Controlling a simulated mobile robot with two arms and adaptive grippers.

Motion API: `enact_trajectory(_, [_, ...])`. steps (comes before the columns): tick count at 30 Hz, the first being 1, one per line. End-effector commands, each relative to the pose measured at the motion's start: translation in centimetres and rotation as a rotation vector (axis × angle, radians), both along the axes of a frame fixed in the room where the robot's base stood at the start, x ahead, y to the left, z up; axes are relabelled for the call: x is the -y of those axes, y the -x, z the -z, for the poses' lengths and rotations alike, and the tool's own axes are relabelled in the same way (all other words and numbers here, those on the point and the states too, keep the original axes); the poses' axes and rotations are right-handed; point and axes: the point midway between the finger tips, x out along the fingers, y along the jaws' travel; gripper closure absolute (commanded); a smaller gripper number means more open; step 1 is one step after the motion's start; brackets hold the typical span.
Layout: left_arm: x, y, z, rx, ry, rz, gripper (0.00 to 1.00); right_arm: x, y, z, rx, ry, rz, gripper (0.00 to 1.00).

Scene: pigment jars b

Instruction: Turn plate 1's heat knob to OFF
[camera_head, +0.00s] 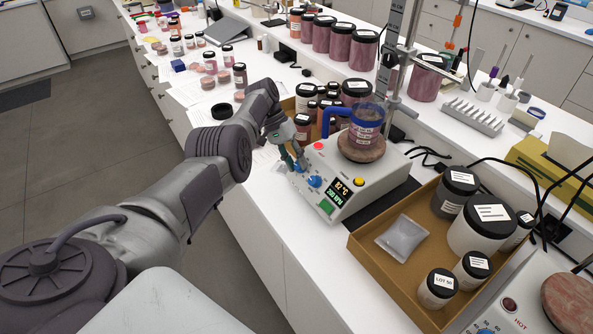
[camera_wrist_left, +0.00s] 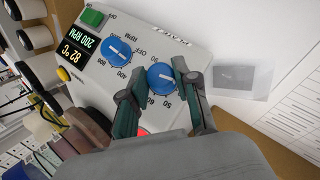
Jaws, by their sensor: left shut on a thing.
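Plate 1 (camera_head: 385,178) is a white hot plate on the bench, with a display reading 82 °C and 200 RPM. Its panel also shows in the left wrist view (camera_wrist_left: 190,42), with two blue knobs. The heat knob (camera_wrist_left: 161,78) sits between the fingers of my left gripper (camera_wrist_left: 160,92), which is shut on it. The other blue knob, marked RPM (camera_wrist_left: 117,51), is beside it and free; it also shows in the head view (camera_head: 315,181). In the head view my left gripper (camera_head: 293,161) reaches the panel's left end and hides the heat knob. My right gripper is out of view.
A beaker of reddish liquid (camera_head: 366,127) stands on plate 1's round top. A cardboard tray (camera_head: 385,262) with dark-lidded jars and a pouch is to its right. Another hot plate marked HOT (camera_head: 515,300) is at lower right. Jars crowd the bench behind my gripper.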

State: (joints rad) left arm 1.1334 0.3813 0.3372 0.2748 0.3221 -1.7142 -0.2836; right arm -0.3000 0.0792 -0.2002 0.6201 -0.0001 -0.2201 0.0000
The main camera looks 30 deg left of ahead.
Motion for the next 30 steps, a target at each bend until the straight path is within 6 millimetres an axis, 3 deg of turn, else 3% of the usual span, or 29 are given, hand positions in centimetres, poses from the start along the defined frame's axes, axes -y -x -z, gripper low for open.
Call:
enact_trajectory(1, [0.0,0.2,0.9,-0.021,0.033,-0.029,1.00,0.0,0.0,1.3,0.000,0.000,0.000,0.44])
enact_trajectory(9, [-0.1,0.4,0.8,-0.081,0.169,-0.174,1.00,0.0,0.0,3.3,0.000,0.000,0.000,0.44])
enact_trajectory(30, [-0.1,0.5,0.7,-0.134,0.285,-0.297,1.00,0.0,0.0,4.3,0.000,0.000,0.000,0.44])
